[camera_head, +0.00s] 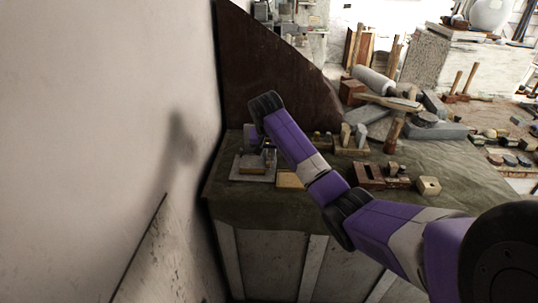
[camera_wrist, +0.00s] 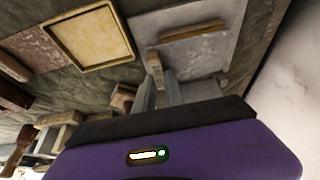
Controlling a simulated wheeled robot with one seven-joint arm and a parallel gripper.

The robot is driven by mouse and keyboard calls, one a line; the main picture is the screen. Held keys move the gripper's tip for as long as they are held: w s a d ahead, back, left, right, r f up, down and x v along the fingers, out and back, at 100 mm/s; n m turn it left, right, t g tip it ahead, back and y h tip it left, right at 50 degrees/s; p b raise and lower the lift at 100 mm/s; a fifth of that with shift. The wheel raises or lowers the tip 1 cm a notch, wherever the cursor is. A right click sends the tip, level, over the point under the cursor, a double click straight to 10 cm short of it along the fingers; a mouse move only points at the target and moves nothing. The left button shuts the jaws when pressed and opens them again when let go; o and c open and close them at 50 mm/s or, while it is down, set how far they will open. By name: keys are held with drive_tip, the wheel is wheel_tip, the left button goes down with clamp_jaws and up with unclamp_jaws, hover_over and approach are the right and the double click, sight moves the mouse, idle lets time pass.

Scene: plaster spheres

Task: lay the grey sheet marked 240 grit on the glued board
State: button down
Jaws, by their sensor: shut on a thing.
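My gripper (camera_wrist: 160,80) reaches down at the left end of the bench. A flat grey sheet-like slab (camera_wrist: 222,48) lies just beyond the fingertips. I cannot tell whether the held piece is joined to it. No 240 grit marking is legible.
A wooden strip (camera_wrist: 192,33) lies on the grey slab. A brownish sheet (camera_wrist: 35,48) lies beyond the board. A wall (camera_head: 110,120) rises close on the left.

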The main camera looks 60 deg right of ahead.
drive_tip(key=shift+f, duration=0.55)
drive_tip(key=c, duration=1.3)
unclamp_jaws()
drive_tip(key=shift+c, duration=0.2)
drive_tip(key=shift+r+p, duration=2)
drive_tip(key=shift+r, duration=0.05)
